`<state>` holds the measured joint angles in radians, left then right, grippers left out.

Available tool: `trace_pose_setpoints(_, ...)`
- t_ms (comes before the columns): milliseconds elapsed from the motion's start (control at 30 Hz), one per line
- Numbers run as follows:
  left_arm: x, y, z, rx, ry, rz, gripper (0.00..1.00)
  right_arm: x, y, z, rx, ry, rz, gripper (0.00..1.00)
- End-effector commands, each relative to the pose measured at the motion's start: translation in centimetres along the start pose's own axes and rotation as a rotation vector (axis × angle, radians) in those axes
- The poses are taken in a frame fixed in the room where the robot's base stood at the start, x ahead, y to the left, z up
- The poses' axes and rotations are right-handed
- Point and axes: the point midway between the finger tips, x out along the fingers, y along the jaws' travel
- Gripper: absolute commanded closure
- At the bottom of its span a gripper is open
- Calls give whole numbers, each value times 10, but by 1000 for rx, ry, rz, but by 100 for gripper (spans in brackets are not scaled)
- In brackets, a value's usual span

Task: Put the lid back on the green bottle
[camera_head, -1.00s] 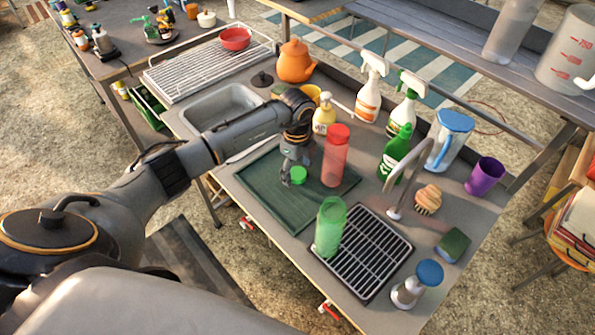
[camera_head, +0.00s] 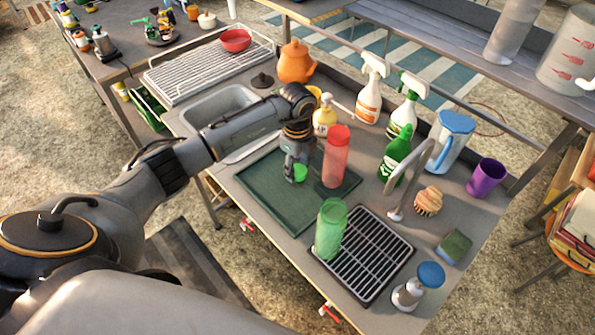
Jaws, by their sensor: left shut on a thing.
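The green bottle (camera_head: 330,230), translucent and without a lid on top, stands upright at the left edge of the black drain rack. The green lid (camera_head: 300,172) is in my left gripper (camera_head: 296,177), which is shut on it over the dark green mat, behind and left of the green bottle. The gripper partly hides the lid. A red translucent bottle (camera_head: 336,158) with a red lid stands upright just right of the gripper. My right gripper is not in view.
A dark green mat (camera_head: 262,190) lies under the gripper, with bare room at its front left. A sink (camera_head: 217,108) is behind left.

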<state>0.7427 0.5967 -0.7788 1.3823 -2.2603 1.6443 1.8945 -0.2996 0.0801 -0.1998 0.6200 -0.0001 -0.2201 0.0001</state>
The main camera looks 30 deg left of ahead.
Motion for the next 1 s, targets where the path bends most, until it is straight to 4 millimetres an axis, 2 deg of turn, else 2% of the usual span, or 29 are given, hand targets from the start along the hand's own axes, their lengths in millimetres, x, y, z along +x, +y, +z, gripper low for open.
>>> trace_pose_setpoints(200,-44,-1,1,2,-1,-6,62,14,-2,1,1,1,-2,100)
trace_pose_setpoints(400,-74,-1,0,1,0,-3,62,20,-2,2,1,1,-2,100)
trace_pose_setpoints(567,-84,0,0,1,0,-1,62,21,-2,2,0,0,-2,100)
trace_pose_setpoints(833,-84,0,0,1,0,0,62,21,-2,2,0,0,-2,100)
trace_pose_setpoints(867,-84,0,0,1,0,0,62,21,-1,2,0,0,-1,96)
trace_pose_setpoints(1000,-85,1,-1,35,0,-1,62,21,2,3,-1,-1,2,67)
